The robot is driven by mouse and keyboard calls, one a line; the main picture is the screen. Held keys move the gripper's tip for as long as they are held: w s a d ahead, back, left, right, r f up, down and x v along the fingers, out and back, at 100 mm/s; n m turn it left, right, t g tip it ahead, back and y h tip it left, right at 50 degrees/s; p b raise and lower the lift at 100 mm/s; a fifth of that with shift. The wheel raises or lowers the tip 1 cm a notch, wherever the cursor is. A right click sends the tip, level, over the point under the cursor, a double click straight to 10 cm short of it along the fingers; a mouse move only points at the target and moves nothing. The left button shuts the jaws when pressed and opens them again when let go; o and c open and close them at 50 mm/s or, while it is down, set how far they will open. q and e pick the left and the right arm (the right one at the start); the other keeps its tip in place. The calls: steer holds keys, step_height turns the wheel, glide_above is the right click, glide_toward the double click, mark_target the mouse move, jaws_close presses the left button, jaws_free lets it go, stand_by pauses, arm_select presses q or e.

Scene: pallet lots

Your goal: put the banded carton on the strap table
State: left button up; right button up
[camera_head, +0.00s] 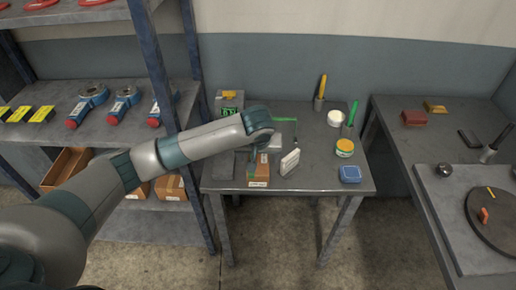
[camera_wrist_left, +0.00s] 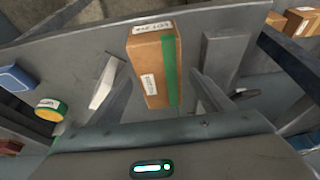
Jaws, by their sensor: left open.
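A brown banded carton (camera_head: 259,176) with a green band and white labels stands on the grey middle table (camera_head: 225,184). In the left wrist view the carton (camera_wrist_left: 152,62) shows upright between my finger tips. My left gripper (camera_head: 270,143) is open above the middle table, just behind the carton in the head view. Its two fingers (camera_wrist_left: 162,82) spread on either side of the carton, and I cannot tell whether they touch it. No label tells me which table is the strap table. My right gripper is not in view.
A white block (camera_head: 290,162) stands close right of the carton. A yellow-and-green tape roll (camera_head: 345,147) and a blue box (camera_head: 350,174) lie farther right. A right-hand table (camera_head: 408,150) holds a round plate (camera_head: 492,212). A shelf rack (camera_head: 165,90) stands left.

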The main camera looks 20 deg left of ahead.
arm_select(q)
steer(key=b+v, duration=0.1)
steer(key=v, duration=0.8)
steer(key=shift+d, duration=0.1)
